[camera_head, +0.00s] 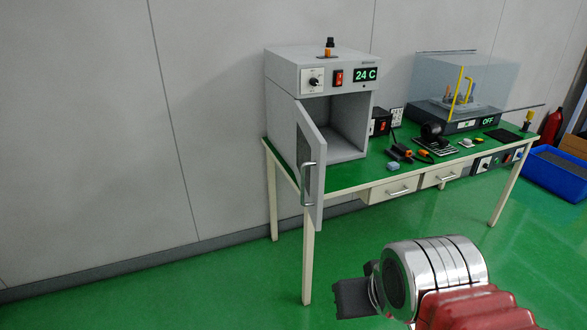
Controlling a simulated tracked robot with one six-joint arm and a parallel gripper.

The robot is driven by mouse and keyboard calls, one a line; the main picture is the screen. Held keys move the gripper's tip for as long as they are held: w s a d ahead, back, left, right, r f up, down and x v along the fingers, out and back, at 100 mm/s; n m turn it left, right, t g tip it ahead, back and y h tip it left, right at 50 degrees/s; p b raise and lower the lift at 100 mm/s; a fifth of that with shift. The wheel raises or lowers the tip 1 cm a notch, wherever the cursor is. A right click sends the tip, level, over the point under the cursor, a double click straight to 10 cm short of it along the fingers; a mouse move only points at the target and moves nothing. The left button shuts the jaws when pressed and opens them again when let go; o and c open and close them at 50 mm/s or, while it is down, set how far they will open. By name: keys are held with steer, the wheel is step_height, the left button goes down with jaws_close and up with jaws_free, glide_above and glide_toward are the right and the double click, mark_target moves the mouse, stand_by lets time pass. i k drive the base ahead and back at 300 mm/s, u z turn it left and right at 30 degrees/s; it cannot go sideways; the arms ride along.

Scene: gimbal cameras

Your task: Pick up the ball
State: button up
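I cannot make out a ball for certain in this view. A dark rounded object (432,131) stands on the green workbench (345,185), but its exact shape is too small to tell. My gripper (354,298) shows as a dark piece at the end of my silver and red arm, at the lower right. It is in front of the workbench and well apart from it. Its fingers are not clear, and I see nothing held in it.
A grey oven (284,78) on the bench reads 24 C; its door (312,165) hangs open toward the front. A clear-covered device (480,118) reads OFF. Small tools (402,152) lie between them. A blue crate (552,172) and red extinguisher (551,127) stand right. Green floor is free at left.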

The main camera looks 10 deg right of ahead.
mark_target(431, 131)
steer(key=z, duration=0.05)
steer(key=i, duration=1)
steer(key=z, duration=1.8)
